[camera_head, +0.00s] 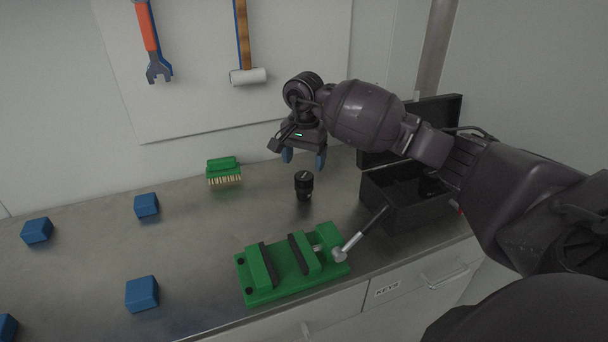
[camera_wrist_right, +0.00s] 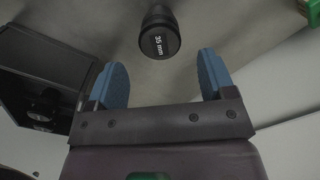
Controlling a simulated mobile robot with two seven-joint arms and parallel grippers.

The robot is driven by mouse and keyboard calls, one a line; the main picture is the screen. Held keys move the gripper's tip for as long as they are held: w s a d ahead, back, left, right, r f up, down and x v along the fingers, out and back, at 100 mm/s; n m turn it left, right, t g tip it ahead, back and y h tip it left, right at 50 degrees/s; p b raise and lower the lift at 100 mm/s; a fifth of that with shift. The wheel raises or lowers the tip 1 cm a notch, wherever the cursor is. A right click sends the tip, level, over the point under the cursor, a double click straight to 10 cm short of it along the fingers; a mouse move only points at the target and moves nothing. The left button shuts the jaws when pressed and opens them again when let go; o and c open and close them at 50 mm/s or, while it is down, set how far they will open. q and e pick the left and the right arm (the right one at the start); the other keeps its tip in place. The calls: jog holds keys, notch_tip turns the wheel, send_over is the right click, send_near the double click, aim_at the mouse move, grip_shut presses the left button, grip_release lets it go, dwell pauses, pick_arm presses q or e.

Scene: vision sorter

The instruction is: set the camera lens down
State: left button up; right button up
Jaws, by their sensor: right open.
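The camera lens (camera_head: 304,185) is a small black cylinder. It stands upright on the grey workbench, left of the black case. In the right wrist view the lens (camera_wrist_right: 159,35) shows its cap with "35 mm" on it, beyond the fingertips and between their lines. My right gripper (camera_head: 304,158) has blue fingers and is above and behind the lens, apart from it. The right gripper (camera_wrist_right: 160,72) is open with nothing between its fingers. My left gripper is in neither view.
A green vise (camera_head: 285,284) with a metal handle stands at the bench's front. An open black case (camera_head: 408,207) is at the right. Several blue blocks (camera_head: 142,294) are at the left. The bench middle is clear.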

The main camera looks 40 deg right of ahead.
aim_at(304, 175)
jog(key=shift+r, duration=1.75)
